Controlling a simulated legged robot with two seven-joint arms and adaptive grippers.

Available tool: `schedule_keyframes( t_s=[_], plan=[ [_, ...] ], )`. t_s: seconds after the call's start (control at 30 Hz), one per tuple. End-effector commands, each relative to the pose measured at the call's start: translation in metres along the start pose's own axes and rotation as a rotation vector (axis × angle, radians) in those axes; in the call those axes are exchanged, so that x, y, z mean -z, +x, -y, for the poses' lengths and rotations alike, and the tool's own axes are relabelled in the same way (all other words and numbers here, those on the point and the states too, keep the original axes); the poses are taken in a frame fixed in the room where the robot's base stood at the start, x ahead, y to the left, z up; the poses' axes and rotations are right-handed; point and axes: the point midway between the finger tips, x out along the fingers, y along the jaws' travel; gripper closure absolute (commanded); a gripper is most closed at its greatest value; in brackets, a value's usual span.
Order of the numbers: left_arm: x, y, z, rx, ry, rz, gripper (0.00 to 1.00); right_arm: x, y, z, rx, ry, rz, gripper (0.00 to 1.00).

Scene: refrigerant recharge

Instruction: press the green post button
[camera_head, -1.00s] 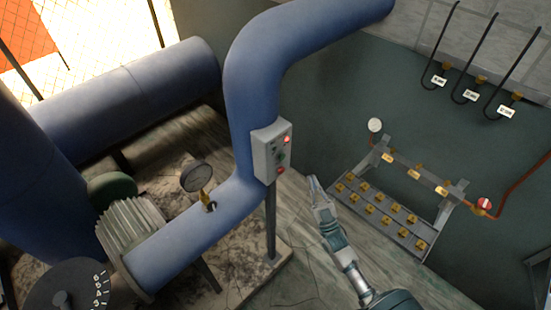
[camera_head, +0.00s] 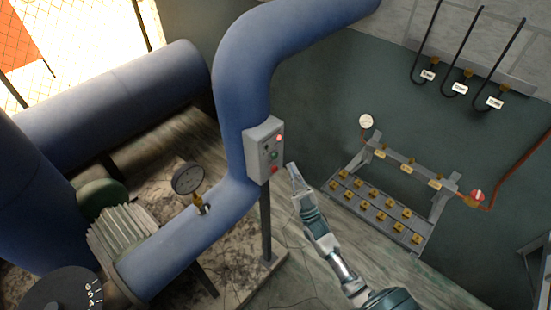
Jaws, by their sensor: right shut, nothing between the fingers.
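The control box (camera_head: 259,150) is grey and sits on a thin dark post (camera_head: 266,225) beside the blue pipe. Its right face carries the green button (camera_head: 273,155), with a glowing red light (camera_head: 279,138) above it and a red button (camera_head: 274,170) below it. My right gripper (camera_head: 291,168) is shut and empty. Its tips point up and left, just right of the box's lower part, and a small gap shows between them and the box in this view. My left gripper is not in view.
A grey manifold rack (camera_head: 380,215) with brass fittings stands at right. Hooked black hoses (camera_head: 467,45) hang on the wall. Open floor lies between post and rack.

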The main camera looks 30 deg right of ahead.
Motion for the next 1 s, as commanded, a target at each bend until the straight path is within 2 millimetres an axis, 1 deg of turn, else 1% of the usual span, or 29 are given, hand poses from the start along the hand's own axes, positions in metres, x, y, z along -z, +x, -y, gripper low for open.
schedule_keyframes(
  t_s=[0.03,0.13,0.33,1.0],
  plan=[
    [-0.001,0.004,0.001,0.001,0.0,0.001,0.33,-0.005,0.004,0.004,-0.001,0.001,0.0,1.0],
    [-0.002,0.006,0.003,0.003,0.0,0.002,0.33,-0.012,0.012,0.008,-0.002,0.002,0.001,1.0],
    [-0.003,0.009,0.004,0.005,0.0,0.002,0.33,-0.018,0.022,0.014,-0.002,0.001,0.001,1.0],
    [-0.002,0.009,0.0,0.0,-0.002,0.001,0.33,-0.019,0.025,0.017,0.0,0.001,0.001,1.0]
  ],
)
